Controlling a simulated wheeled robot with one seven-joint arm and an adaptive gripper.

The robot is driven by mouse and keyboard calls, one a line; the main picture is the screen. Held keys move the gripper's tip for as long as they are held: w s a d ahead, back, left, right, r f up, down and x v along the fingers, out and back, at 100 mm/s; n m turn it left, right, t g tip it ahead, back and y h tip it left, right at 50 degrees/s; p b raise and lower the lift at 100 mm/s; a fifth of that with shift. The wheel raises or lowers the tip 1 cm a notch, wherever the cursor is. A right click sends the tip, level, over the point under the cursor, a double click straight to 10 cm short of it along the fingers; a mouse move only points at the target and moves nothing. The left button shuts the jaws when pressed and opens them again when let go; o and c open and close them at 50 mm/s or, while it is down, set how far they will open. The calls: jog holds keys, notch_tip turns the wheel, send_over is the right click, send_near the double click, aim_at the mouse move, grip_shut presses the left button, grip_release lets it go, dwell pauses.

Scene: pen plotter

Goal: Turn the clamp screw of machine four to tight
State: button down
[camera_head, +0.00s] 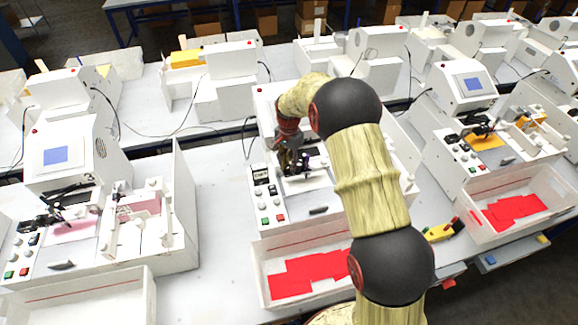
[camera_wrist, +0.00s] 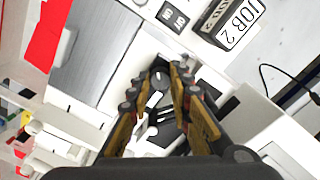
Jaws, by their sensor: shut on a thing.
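My gripper (camera_head: 291,158) is at the middle pen plotter machine (camera_head: 262,195), over the back of its bed; my arm hides much of this machine. In the wrist view my gripper (camera_wrist: 165,82) has its two fingers close together around a small dark round knob (camera_wrist: 160,74), which looks like the clamp screw. The fingers are shut on it. The knob's pointer or mark is too small to read. No machine number shows, so I cannot tell from a label that this is machine four.
A "JOB 2" plate (camera_wrist: 237,24) and "ON" and "OFF" labels lie near the fingers. A clear tray (camera_head: 262,287) with red sheets (camera_head: 305,275) stands in front. A yellow block (camera_head: 440,232) lies to the right. Similar machines stand on both sides and behind.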

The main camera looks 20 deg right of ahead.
aim_at(289, 166)
jog(key=shift+w+m, duration=0.1)
jog(key=shift+m, duration=0.5)
jog(key=shift+r, duration=0.1)
jog(key=c, duration=1.7)
grip_release()
jog(key=shift+o, duration=0.4)
notch_tip(289, 166, up, 12)
